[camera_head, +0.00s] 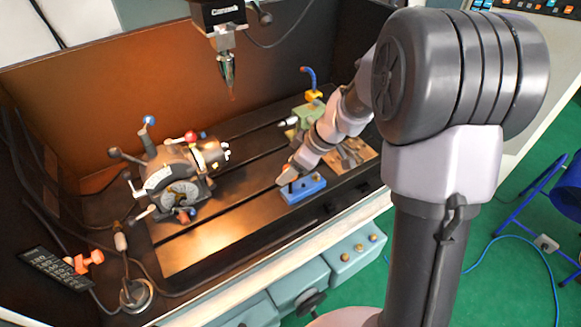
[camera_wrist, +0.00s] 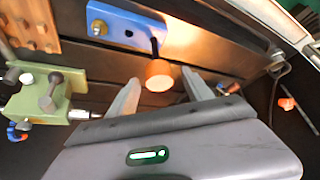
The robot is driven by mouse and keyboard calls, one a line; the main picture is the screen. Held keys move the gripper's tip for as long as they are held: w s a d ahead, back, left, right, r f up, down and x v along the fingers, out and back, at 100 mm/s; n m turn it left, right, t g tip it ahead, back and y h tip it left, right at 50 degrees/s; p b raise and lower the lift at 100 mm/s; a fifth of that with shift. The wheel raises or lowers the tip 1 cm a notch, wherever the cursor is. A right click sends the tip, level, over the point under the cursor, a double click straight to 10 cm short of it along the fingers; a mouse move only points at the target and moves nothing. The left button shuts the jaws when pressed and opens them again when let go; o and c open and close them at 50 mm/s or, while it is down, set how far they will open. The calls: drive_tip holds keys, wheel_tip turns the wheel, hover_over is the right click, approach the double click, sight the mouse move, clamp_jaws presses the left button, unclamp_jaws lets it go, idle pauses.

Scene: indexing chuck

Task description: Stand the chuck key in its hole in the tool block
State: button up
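The blue tool block (camera_head: 304,190) lies on the dark machine table, below my gripper in the head view. In the wrist view the block (camera_wrist: 180,36) shows a dark empty hole and a brass-coloured fitting. A tool with an orange-brown round handle, pale at its end, and a thin dark shaft (camera_wrist: 159,76) reaches to the block; its shaft appears to stand in it. I cannot tell for sure that this is the chuck key. My gripper (camera_wrist: 160,84) is open, its fingers on either side of the handle with visible gaps.
The indexing chuck (camera_head: 172,178) stands left on the table. A machine spindle (camera_head: 227,68) hangs above. The table between chuck and block is clear.

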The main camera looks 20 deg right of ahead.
drive_tip(key=p+v, duration=0.5)
drive_tip(key=v, duration=1.2)
drive_tip(key=shift+r, duration=0.2)
drive_tip(key=shift+s+d, duration=0.1)
drive_tip(key=shift+d, duration=0.05)
drive_tip(key=s+a+m+t+h+b, duration=0.1)
drive_tip(key=s+a+m, duration=0.4)
drive_tip(key=s, duration=0.5)
drive_tip(key=s+a+m+t+h+b, duration=0.1)
drive_tip(key=s+a+m+b, duration=0.3)
drive_tip(key=s+m, duration=0.5)
drive_tip(key=shift+s+a+m+h, duration=0.3)
drive_tip(key=shift+s+a, duration=0.1)
drive_tip(key=shift+a, duration=0.45)
drive_tip(key=shift+f, duration=0.1)
